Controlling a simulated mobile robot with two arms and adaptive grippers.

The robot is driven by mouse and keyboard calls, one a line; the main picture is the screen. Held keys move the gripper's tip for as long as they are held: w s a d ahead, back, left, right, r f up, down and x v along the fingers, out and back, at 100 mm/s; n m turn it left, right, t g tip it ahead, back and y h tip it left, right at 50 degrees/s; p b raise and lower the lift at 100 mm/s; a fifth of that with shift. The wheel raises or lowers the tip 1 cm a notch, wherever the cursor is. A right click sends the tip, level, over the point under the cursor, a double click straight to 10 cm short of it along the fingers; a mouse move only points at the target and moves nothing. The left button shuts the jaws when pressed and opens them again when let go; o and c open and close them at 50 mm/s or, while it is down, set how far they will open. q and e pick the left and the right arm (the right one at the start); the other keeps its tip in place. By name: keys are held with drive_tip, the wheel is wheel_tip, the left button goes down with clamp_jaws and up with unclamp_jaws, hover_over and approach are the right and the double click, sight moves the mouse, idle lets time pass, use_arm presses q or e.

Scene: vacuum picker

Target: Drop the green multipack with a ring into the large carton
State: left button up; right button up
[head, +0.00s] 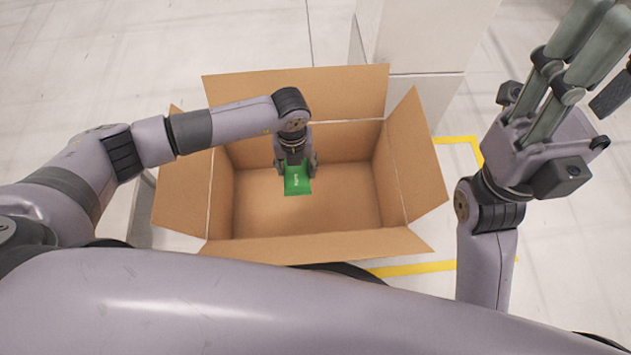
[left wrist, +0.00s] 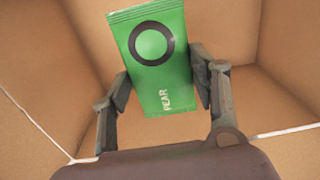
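The green multipack (head: 297,182) is a flat green packet. In the left wrist view the packet (left wrist: 165,75) shows a dark ring and the word PEAR, slightly tilted. My left gripper (head: 296,168) points down inside the large carton's opening, with its fingers (left wrist: 160,75) against the packet's two sides. The packet hangs over the carton's floor; its exact height is unclear. The large carton (head: 255,205) is brown, its flaps folded outward, and its visible floor is bare. My right gripper (head: 590,65) is raised at the right, fingers spread and empty, some cut off by the frame edge.
A white block or pillar (head: 425,40) stands behind the carton. Yellow floor lines (head: 415,268) run near the carton's right side. The pale floor (head: 120,50) at the back left is clear. The carton's flaps (head: 418,165) stick out around its opening.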

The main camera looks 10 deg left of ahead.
use_arm(q)
drive_tip(key=o, duration=0.6)
drive_tip(key=shift+c, duration=0.2)
wheel_tip(320, 180, up, 12)
idle(0.3)
idle(0.4)
